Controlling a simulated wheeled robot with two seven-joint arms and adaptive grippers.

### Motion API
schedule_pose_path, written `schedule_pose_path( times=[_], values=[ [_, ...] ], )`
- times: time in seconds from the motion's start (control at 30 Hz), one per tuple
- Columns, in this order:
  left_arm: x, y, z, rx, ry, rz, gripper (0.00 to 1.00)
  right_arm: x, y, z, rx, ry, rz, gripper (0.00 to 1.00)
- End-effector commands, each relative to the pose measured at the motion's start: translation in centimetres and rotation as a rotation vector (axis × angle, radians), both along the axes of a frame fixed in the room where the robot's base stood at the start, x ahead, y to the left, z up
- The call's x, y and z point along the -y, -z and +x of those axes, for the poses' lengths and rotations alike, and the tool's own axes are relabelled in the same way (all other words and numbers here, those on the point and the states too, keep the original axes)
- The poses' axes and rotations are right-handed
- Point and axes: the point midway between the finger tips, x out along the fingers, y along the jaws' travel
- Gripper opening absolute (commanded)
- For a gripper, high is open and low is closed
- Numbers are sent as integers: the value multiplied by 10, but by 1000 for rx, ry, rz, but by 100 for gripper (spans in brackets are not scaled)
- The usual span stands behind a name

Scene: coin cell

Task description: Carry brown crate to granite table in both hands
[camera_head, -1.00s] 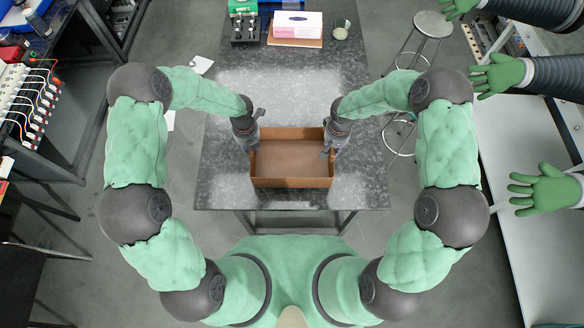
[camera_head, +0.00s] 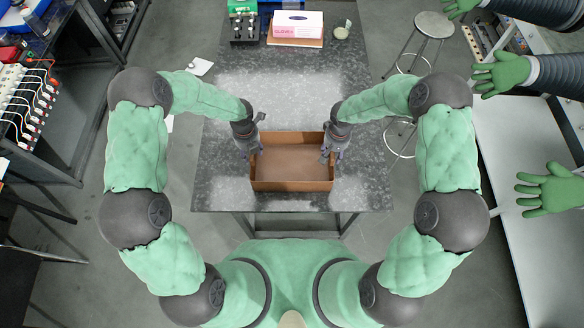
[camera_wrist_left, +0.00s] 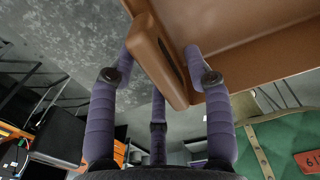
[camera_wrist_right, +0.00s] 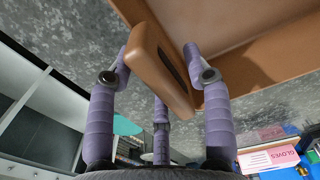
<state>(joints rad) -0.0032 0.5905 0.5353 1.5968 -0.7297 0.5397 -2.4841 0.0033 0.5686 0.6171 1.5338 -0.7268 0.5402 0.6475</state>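The brown crate (camera_head: 291,186) is an open, empty-looking box over the front half of the speckled grey granite table (camera_head: 225,110). I cannot tell whether its base touches the tabletop. My left gripper (camera_head: 249,145) is at its left wall, and my right gripper (camera_head: 334,145) is at its right wall. In the left wrist view, purple fingers (camera_wrist_left: 160,62) straddle the slotted wall of the crate (camera_wrist_left: 155,55) and look closed on it. The right wrist view shows the same: fingers (camera_wrist_right: 160,62) on both sides of the slotted wall (camera_wrist_right: 155,60). The crate's underside is hidden.
At the table's back stand a pink and white glove box (camera_head: 298,24), a small jar (camera_head: 341,32) and a green rack (camera_head: 243,22). A round stool (camera_head: 433,24) is right of the table. Green gloves (camera_head: 500,73) reach in from the right. Tabletop behind the crate is clear.

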Motion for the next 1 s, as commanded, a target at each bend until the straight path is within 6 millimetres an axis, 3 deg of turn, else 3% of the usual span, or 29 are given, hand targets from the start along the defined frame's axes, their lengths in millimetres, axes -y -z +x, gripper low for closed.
schedule_pose_path(
  times=[0.27, 0.7, 1.0],
  values=[
    [-1, -9, 1, 3, 0, 1, 50, 0, 0, 0, 0, 0, 0, 50],
    [0, -89, 1, 4, 0, 0, 50, 0, 0, 0, 0, 0, 0, 50],
    [0, -118, 0, 0, 0, 0, 50, 0, 0, 0, 0, 0, 0, 50]
  ],
)
